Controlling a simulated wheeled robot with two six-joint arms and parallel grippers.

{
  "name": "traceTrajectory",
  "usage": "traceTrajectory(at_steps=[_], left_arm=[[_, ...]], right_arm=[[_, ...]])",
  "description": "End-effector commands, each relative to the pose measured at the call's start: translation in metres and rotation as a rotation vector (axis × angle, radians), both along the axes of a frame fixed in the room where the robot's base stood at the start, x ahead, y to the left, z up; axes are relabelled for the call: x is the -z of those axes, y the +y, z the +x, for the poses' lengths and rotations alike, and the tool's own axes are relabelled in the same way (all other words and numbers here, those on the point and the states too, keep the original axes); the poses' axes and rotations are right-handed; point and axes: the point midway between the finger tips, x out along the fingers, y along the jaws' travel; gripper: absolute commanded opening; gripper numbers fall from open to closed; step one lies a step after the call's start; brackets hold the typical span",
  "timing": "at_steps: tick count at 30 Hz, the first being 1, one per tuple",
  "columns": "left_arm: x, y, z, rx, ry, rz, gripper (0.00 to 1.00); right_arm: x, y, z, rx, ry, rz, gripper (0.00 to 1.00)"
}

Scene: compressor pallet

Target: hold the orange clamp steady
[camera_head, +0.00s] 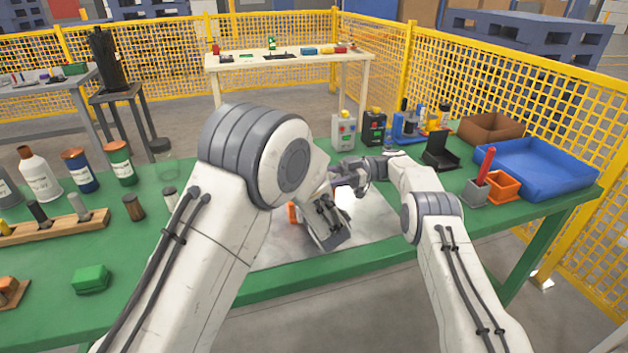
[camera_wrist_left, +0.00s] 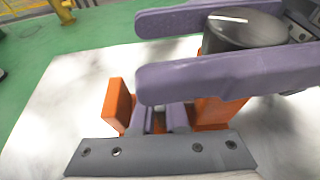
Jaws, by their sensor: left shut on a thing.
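The orange clamp shows in the left wrist view as an upright orange piece (camera_wrist_left: 118,105) and an orange block (camera_wrist_left: 218,112), on a pale metal plate. My left gripper (camera_wrist_left: 163,118) is shut on the clamp between these two parts. In the head view only a bit of orange (camera_head: 292,213) shows beside my left wrist; my left arm hides the rest. My right gripper (camera_head: 350,178) comes in from the right. Its purple fingers lie on both sides of a dark round part (camera_wrist_left: 243,30) above the orange block. Whether they press on it is unclear.
The metal plate (camera_head: 375,222) lies on the green table (camera_head: 240,312). At the right stand a blue tray (camera_head: 535,165), a brown box (camera_head: 490,128) and an orange cup (camera_head: 503,186). Bottles (camera_head: 40,178) and a wooden rack (camera_head: 55,228) stand at the left.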

Motion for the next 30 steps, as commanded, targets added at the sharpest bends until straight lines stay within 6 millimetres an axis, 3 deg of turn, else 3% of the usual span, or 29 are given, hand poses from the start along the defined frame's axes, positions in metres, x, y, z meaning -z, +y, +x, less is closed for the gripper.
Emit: traceTrajectory(at_steps=[15,16,18,30], left_arm=[[0.0021,0.0035,-0.0013,-0.009,0.005,0.001,0.00],[0.0022,0.0036,-0.0012,-0.009,0.005,0.001,0.00],[0.0022,0.0035,-0.0011,-0.008,0.005,0.001,0.00],[0.0019,0.0019,-0.0008,-0.004,0.005,0.000,0.00]], right_arm=[[-0.0007,-0.0032,-0.0001,-0.007,-0.004,-0.002,0.00],[-0.0007,-0.0032,-0.0001,-0.007,-0.004,-0.002,0.58],[-0.0006,-0.0030,-0.0003,-0.008,-0.004,-0.002,0.81],[-0.0071,-0.0012,-0.0007,-0.011,-0.005,-0.001,0.81]])
